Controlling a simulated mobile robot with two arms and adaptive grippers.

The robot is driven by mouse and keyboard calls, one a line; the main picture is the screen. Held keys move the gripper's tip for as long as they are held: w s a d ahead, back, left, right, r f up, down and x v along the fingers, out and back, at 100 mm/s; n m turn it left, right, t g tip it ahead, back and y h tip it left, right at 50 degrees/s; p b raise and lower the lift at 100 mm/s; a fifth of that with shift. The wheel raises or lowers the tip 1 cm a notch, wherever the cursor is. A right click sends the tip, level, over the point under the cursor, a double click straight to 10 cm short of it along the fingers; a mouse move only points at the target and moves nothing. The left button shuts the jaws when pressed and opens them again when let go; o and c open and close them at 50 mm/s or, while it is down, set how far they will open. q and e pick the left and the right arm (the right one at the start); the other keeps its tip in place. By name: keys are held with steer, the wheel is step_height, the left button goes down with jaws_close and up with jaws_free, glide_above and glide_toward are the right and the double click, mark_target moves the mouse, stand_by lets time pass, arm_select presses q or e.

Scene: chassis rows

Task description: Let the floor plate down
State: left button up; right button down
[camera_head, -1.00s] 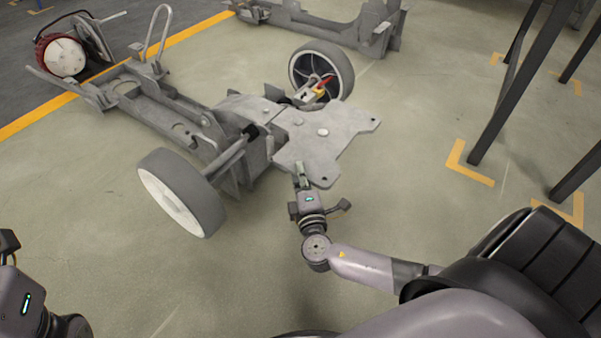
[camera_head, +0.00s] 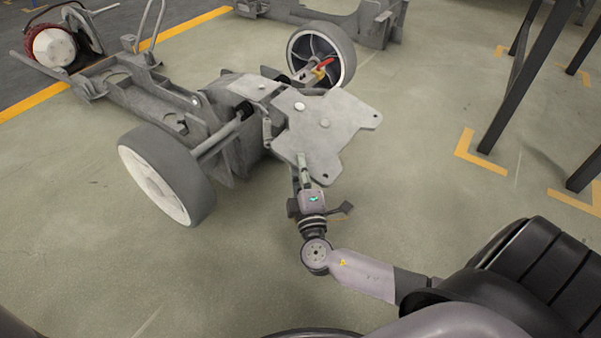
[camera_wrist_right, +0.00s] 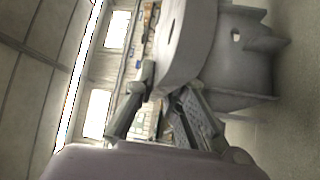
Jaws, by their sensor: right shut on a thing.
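The floor plate (camera_head: 328,132) is a flat grey metal panel with notched edges and round studs, at the near end of the chassis (camera_head: 228,130). It appears tilted, its near edge raised clear of the floor. The fingertip contact is partly hidden by the plate. My left gripper is out of view.
A wheel (camera_head: 168,176) stands left of the plate, another wheel (camera_head: 322,54) behind it. A red-and-white drum (camera_head: 52,46) is at the far left. Dark stand legs (camera_head: 515,85) rise at the right. The floor (camera_head: 200,270) in front is clear.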

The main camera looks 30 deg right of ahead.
step_height(320, 180, down, 7)
steer(key=w+m+t+h+b, duration=0.1)
steer(key=m+h+b, duration=0.1)
steer(key=b, duration=0.9)
steer(key=shift+w+a+m, duration=0.15)
steer(key=shift+a+m, duration=0.2)
steer(key=shift+m, duration=0.35)
steer(key=shift+f, duration=0.1)
steer(key=c, duration=1.9)
jaws_free()
steer(key=shift+f, duration=0.1)
steer(key=shift+o, duration=1.3)
steer(key=v, duration=0.7)
